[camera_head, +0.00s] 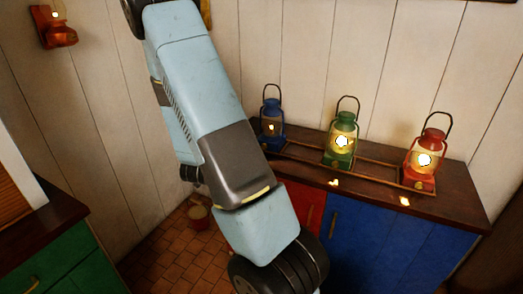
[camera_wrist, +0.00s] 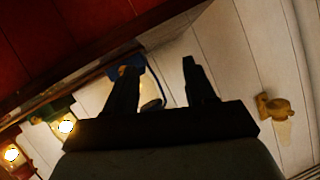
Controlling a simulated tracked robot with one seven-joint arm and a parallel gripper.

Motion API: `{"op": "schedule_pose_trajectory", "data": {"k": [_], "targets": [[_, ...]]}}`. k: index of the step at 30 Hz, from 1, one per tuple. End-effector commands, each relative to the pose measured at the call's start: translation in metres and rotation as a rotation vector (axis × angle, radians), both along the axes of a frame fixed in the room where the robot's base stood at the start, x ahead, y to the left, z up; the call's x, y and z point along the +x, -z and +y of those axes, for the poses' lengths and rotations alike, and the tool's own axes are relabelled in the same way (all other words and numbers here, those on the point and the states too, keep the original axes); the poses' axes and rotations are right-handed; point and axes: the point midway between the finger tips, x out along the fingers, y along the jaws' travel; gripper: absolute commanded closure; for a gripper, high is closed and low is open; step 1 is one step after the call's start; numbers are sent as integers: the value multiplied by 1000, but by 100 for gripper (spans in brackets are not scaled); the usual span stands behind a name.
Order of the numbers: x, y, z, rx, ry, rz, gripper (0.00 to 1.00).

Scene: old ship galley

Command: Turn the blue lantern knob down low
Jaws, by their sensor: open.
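The blue lantern (camera_head: 271,137) stands upright at the left end of the dark wooden counter, with a small, dim flame in its glass. My arm passes close to its left in the head view. In the wrist view, which is steeply rotated, the blue lantern (camera_wrist: 141,74) shows partly behind one finger of my gripper (camera_wrist: 158,66). The two fingers are apart with nothing seen between them except part of the lantern and its handle behind. I cannot tell whether a finger touches it. The lantern's knob cannot be made out. My gripper does not show in the head view.
A green lantern (camera_head: 341,151) and a red lantern (camera_head: 420,172), both bright, stand further right on the counter (camera_head: 455,195). A low wooden rail (camera_head: 385,177) runs along by the lanterns. A white plank wall (camera_head: 315,50) is close behind.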

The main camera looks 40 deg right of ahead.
Motion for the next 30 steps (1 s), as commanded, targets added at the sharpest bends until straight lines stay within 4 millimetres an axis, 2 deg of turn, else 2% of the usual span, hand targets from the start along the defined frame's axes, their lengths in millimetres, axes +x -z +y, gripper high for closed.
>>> {"op": "schedule_pose_trajectory", "data": {"k": [1, 6, 15, 23, 30], "targets": [[-7, 11, -9, -46, 31, 4, 45], [-30, 28, -34, -217, 119, -8, 45], [-57, 36, -52, -432, 180, -18, 45], [-56, 35, -65, -463, 189, -23, 45], [-41, 35, -100, -462, 188, -23, 45]]}}
